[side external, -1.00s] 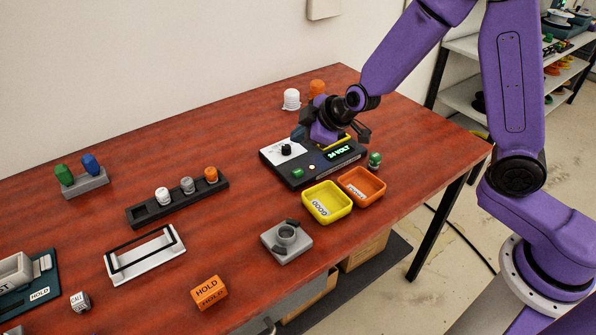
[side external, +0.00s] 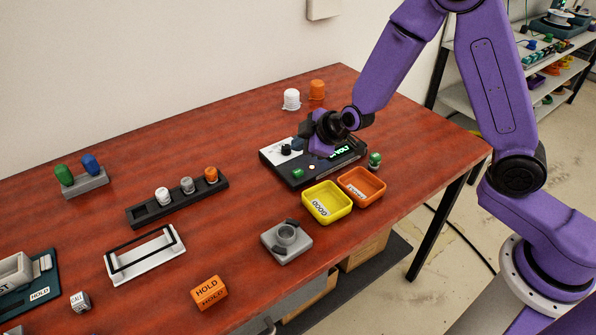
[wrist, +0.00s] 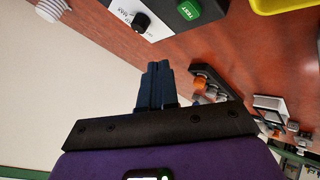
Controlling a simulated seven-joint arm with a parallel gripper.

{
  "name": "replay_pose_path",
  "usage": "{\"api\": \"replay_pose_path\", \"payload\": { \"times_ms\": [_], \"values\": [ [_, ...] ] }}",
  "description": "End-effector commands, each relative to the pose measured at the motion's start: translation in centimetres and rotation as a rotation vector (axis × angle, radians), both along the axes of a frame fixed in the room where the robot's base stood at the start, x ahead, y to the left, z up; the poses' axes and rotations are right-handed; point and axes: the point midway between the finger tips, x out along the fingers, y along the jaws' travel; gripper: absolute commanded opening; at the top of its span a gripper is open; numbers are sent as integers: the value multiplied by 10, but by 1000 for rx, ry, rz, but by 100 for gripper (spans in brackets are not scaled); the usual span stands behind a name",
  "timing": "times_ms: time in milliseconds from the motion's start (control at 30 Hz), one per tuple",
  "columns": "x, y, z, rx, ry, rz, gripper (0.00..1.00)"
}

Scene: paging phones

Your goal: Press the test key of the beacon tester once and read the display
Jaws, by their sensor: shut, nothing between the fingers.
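The beacon tester (side external: 272,157) is a dark box with a white panel and black knob, near the right end of the table. Its green test key (side external: 298,173) sits at the front left and reads TEST in the wrist view (wrist: 188,9).
A yellow bin (side external: 345,215) and an orange bin (side external: 381,193) stand in front of the tester. A small green-topped beacon (side external: 375,160) is at its right. White (side external: 291,99) and orange (side external: 316,91) beacons stand behind. A black rack (side external: 150,214) holds several beacons to the left.

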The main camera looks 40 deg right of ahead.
Motion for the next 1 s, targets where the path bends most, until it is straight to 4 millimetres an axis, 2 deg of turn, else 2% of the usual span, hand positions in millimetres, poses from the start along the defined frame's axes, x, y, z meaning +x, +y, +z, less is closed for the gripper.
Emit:
{"api": "replay_pose_path", "payload": {
  "times_ms": [200,400,600,1000],
  "values": [
    [-1,0,-29,-2,4,1,0],
    [0,0,-45,-1,1,-1,0],
    [0,0,-52,1,-2,1,0],
    [0,0,-52,0,-1,0,0]
  ]
}}
